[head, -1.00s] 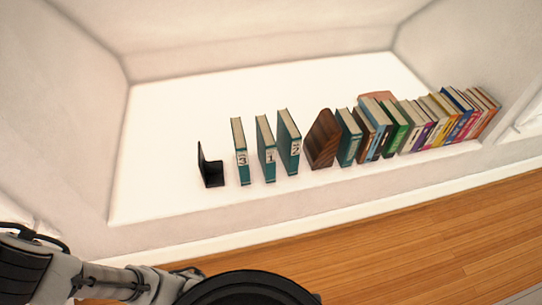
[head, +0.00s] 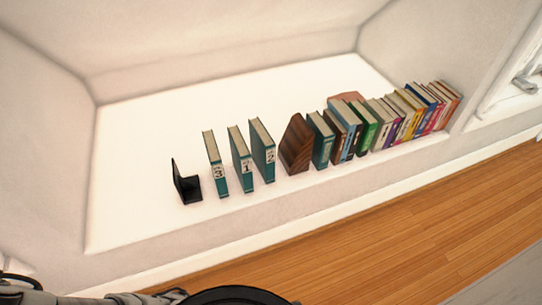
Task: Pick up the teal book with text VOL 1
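The teal book marked 1 (head: 240,163) stands upright on the white ledge, the middle one of three teal books. The teal book marked 3 (head: 215,166) stands to its left, with a narrow gap. The teal book marked 2 (head: 263,152) stands close to its right. Their spines with white labels face me. My gripper is not in view; only parts of my own arm and body show along the bottom edge.
A black bookend (head: 187,184) stands left of the teal books. A brown wooden bookend (head: 296,146) stands to their right, followed by a row of several colored books (head: 387,124). The white ledge (head: 130,205) is clear at the left. Wooden floor (head: 380,240) lies below.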

